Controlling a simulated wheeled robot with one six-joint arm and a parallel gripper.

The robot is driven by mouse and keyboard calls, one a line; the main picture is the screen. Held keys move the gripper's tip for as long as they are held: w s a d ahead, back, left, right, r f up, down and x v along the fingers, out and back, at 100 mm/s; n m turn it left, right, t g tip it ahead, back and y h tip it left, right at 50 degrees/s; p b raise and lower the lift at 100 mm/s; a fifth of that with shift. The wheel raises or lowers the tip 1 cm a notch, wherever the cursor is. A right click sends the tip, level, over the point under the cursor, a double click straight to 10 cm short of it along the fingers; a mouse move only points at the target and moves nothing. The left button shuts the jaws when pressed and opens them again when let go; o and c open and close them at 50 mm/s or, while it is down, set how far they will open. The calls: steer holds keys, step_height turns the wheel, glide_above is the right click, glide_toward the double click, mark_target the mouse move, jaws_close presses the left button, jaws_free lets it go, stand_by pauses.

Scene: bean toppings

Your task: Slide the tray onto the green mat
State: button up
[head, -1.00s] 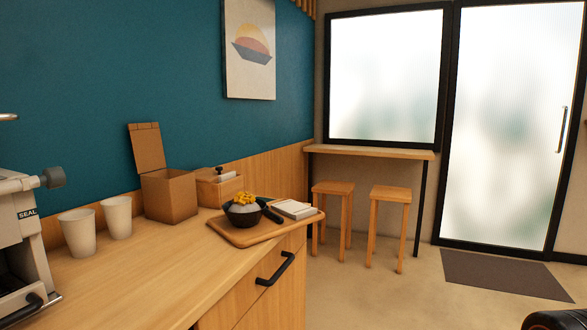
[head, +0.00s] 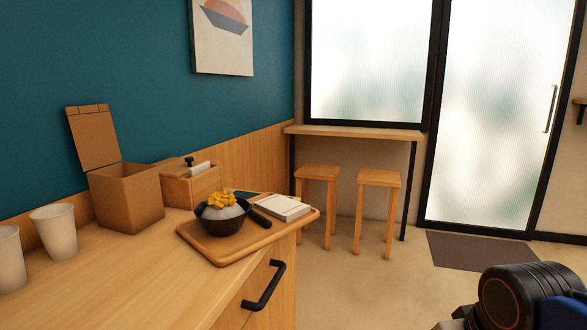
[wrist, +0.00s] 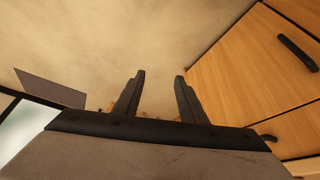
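The wooden tray (head: 211,250) lies on the counter near its far right corner. It bears a dark bowl (head: 222,221) of white food with yellow topping, a dark handled item beside the bowl, and a white block (head: 284,208). A small dark green patch (head: 246,195) shows behind the bowl; I cannot tell whether it is the green mat. My gripper (wrist: 160,76) is open and empty in the wrist view, its fingers pointing over the floor, away from the tray.
An open cardboard box (head: 126,195), a wooden caddy (head: 190,184) and paper cups (head: 55,230) stand along the counter's back. A black drawer handle (head: 265,286) juts from the front. Two stools (head: 377,180) stand by a wall shelf.

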steer(key=w+a+r+n, duration=0.5)
steer(key=w+r+n, duration=0.2)
steer(key=w+r, duration=0.3)
step_height(320, 180, up, 19)
steer(key=n+g+y, duration=0.2)
steer(key=n, duration=1.8)
glide_above(278, 232)
steer(key=s+d, duration=0.4)
steer(key=shift+f, duration=0.15)
steer(key=shift+f, duration=0.1)
steer(key=x, duration=1.7)
steer(key=shift+s+a+f, duration=0.15)
steer(key=shift+s+a, duration=0.15)
jaws_close()
